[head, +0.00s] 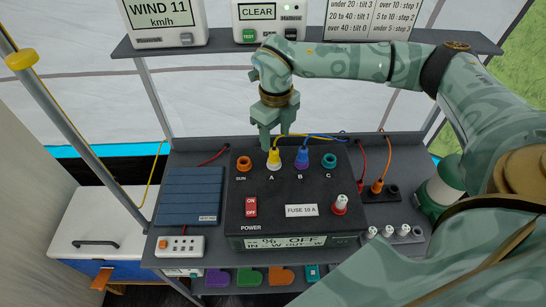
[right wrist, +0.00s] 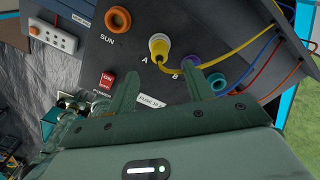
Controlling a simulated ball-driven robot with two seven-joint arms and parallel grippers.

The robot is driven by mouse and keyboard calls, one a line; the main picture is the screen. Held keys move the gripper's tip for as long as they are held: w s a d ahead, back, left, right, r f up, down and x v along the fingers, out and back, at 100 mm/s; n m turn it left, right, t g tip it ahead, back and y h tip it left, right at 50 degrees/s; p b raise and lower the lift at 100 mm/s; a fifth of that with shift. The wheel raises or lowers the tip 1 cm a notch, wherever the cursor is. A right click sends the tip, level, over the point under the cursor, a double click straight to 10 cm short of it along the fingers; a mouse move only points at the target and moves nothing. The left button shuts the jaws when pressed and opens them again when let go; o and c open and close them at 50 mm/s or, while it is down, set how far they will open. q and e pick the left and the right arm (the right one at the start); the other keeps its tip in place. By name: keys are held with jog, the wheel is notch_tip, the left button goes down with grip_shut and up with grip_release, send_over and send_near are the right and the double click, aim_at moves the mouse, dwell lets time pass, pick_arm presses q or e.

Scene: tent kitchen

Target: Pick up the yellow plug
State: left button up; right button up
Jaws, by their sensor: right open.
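The yellow plug (head: 274,158) is seated in socket A on top of the black power box (head: 237,222). In the right wrist view the yellow plug (right wrist: 159,50) stands just beyond the fingertips, with its yellow cable running off to the right. My right gripper (head: 275,141) is open and above the plug, its fingers pointing down. The right wrist view shows its two fingers (right wrist: 172,88) apart with nothing between them. I cannot tell whether a finger touches the plug. My left gripper is not in view.
A shelf (head: 220,45) with meters hangs behind the arm.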

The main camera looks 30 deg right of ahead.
aim_at(274, 146)
jog(key=shift+w+f, duration=0.1)
jog(key=shift+f, duration=0.85)
notch_tip(274, 146, down, 5)
jog(key=shift+w+f+b, duration=0.1)
jog(key=shift+f+b, duration=0.05)
jog(key=shift+b, duration=0.65)
jog(key=shift+c, duration=1.2)
jog(key=c, duration=0.8)
